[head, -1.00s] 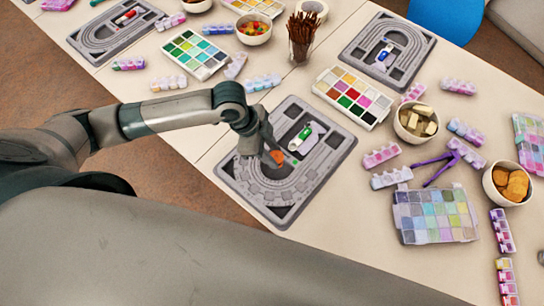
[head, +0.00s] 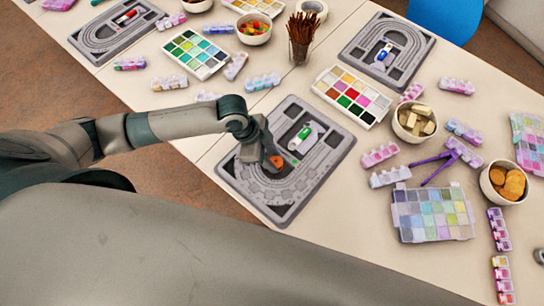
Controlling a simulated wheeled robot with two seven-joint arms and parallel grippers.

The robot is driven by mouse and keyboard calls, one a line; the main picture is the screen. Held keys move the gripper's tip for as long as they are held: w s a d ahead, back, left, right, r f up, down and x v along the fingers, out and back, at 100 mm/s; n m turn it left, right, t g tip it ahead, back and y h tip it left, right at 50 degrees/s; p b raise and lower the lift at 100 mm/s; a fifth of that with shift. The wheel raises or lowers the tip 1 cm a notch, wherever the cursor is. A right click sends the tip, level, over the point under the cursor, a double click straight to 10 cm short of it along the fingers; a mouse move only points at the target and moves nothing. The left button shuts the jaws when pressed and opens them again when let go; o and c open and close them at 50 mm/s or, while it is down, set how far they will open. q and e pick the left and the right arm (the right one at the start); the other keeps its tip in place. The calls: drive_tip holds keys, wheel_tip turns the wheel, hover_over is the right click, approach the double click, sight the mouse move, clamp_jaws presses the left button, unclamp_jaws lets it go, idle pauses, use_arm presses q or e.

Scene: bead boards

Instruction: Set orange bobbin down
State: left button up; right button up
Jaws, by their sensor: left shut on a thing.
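The orange bobbin (head: 277,161) shows at the tip of my left gripper (head: 268,166), which is shut on it over the nearest grey bead board (head: 330,160). The gripper hides part of the bobbin, and I cannot tell whether the bobbin touches the board. A green and white bobbin (head: 301,137) lies in the middle of the same board, just right of and beyond the gripper. At the right edge, a small grey part (head: 539,256) shows; I cannot tell if it is my right gripper.
A paint-like bead box (head: 353,97) stands right of the board. A purple tool (head: 436,166), a clear bead case (head: 433,214) and a bowl of orange pieces (head: 505,182) lie further right. A cup of brown sticks (head: 301,38) stands behind. Bare table lies between board and case.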

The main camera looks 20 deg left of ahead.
use_arm(q)
drive_tip(key=o, duration=1)
drive_tip(key=shift+f, duration=0.1)
drive_tip(key=b+v, duration=0.2)
drive_tip(key=v, duration=1)
drive_tip(key=shift+s, duration=0.1)
